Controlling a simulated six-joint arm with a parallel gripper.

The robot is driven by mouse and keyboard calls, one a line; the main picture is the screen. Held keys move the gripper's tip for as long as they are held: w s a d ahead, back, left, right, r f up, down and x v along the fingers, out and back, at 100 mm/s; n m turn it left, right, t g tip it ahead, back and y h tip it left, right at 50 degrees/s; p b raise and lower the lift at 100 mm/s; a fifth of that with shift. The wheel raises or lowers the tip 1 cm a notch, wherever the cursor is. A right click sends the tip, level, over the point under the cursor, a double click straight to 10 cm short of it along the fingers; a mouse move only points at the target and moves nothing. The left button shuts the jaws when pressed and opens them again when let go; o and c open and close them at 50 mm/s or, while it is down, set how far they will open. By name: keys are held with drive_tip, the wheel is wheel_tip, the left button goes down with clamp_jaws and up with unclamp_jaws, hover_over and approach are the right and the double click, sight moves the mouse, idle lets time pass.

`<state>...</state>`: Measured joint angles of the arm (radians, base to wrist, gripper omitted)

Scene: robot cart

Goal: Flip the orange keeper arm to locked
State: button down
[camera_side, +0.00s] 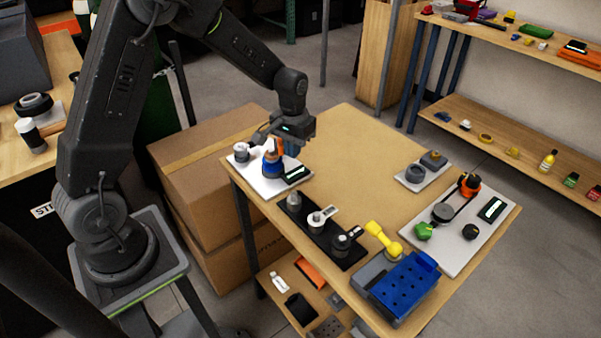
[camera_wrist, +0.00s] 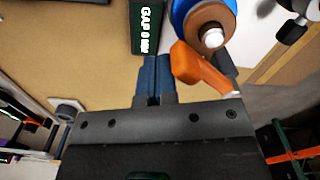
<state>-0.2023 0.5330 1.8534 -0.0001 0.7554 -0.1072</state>
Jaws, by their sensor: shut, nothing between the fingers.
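The orange keeper arm (camera_wrist: 202,68) lies just right of my gripper in the wrist view, its rounded end close beside the fingers. I cannot tell whether they touch. It sits by a round blue and brown part with a white centre (camera_wrist: 213,38). In the side view the blue part (camera_side: 272,168) stands on a white plate (camera_side: 240,163) at the table's far left corner. My gripper (camera_wrist: 156,66) is shut and empty, its blue fingers together.
A dark display (camera_wrist: 145,25) reading "GAP 0 mm" lies ahead of the fingers; it also shows on the plate in the side view (camera_side: 297,174). A black fixture strip (camera_side: 318,228), a blue block (camera_side: 403,284) and a white board (camera_side: 455,238) stand nearer. The table's middle is clear.

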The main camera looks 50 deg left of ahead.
drive_tip(key=shift+s, duration=0.25)
drive_tip(key=shift+s+a, duration=0.15)
drive_tip(key=shift+s, duration=0.15)
drive_tip(key=shift+s+a+f, duration=0.1)
drive_tip(key=shift+s, duration=0.2)
idle(0.4)
drive_tip(key=shift+w, duration=0.1)
drive_tip(key=shift+w+d, duration=0.4)
wheel_tip(320, 180, up, 7)
drive_tip(key=shift+w, duration=0.15)
idle(0.4)
